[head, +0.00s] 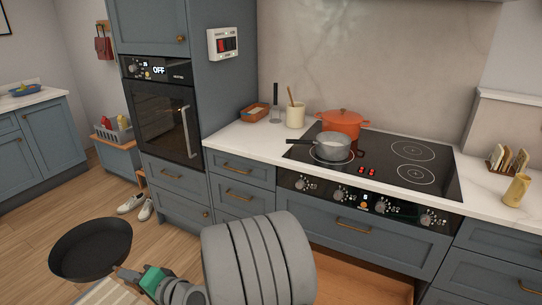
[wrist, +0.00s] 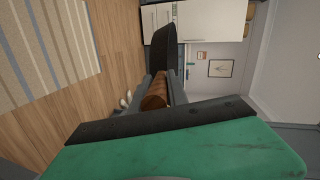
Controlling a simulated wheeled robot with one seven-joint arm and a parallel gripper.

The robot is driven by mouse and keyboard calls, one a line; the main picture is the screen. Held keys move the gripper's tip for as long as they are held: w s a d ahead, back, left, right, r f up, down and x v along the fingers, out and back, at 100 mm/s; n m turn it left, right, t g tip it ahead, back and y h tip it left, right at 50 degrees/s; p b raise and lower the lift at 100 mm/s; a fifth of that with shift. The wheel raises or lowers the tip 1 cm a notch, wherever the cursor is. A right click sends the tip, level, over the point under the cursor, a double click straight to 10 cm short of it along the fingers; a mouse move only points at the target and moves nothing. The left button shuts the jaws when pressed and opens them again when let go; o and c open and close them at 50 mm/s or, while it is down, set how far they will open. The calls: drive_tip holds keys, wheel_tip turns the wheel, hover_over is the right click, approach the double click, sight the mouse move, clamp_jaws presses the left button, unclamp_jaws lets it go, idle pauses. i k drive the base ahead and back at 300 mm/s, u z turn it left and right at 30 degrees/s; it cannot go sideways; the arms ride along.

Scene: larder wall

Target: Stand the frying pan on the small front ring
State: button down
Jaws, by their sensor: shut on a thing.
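The black frying pan (head: 90,248) is in the air at the lower left of the head view, over the wooden floor and away from the hob. My gripper (head: 124,272) is shut on its handle. In the wrist view the brown handle (wrist: 155,97) lies between the fingers of my gripper (wrist: 166,84), with the dark pan (wrist: 160,48) beyond. The black hob (head: 377,165) is set in the white worktop. Its front right ring (head: 417,174) is bare and looks smaller than the ring behind it (head: 413,150).
A grey saucepan (head: 333,149) stands on the front left ring, its handle pointing left. An orange lidded pot (head: 341,121) stands behind it. A cream utensil pot (head: 295,116) is left of the hob; a toast rack (head: 508,161) and yellow cup (head: 517,190) are right. An open drawer (head: 350,280) shows below.

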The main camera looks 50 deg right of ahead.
sight(428, 183)
drive_tip(key=u, duration=1.2)
drive_tip(key=k, duration=2.65)
drive_tip(key=z, duration=1.4)
drive_tip(key=i, duration=0.55)
drive_tip(key=z, duration=0.05)
